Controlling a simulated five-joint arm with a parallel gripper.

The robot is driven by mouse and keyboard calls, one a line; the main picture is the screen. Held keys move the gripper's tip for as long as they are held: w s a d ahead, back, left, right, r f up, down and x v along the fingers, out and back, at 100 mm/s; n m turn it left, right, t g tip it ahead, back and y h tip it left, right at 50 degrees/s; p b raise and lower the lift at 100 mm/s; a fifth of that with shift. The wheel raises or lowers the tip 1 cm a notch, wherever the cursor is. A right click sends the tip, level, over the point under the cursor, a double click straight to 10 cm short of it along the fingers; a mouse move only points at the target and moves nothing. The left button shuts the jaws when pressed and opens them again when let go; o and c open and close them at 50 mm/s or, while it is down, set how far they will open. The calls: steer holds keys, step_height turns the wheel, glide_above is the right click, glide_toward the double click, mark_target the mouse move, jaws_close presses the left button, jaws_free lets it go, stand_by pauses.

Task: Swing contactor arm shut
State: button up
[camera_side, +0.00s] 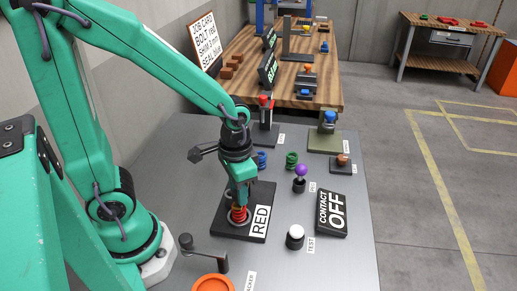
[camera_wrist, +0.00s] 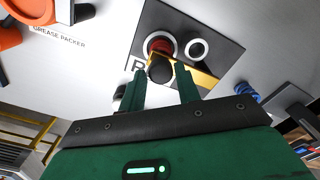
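My gripper (camera_side: 238,203) points down over the black plate (camera_side: 262,228) labelled RED. In the wrist view my gripper (camera_wrist: 161,78) has its two green fingers apart, one on each side of a dark round knob (camera_wrist: 160,71); I see no firm contact. A brass bar, seemingly the contactor arm (camera_wrist: 200,75), runs from beside the knob to the right, partly behind the right finger. A red stack (camera_wrist: 160,46) stands on a pale ring behind the knob. The sign (camera_side: 332,212) reads CONTACT OFF.
A purple-topped knob (camera_side: 300,172) and a white TEST button (camera_side: 295,235) stand right of the plate. Blue (camera_side: 262,159) and green (camera_side: 291,160) coils sit behind it. A black lever (camera_side: 205,252) and orange ring (camera_side: 212,284) are at the front left.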

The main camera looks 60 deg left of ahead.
steer(key=shift+o, duration=1.2)
steer(key=shift+r, duration=3.95)
steer(key=s+a+r+n+t, duration=0.1)
steer(key=s+a+r+t, duration=0.2)
steer(key=r, duration=0.4)
steer(key=shift+a+n+t, duration=0.3)
steer(key=shift+a+t, duration=0.2)
steer(key=shift+t, duration=0.8)
steer(key=shift+o, duration=0.4)
steer(key=shift+r, duration=0.1)
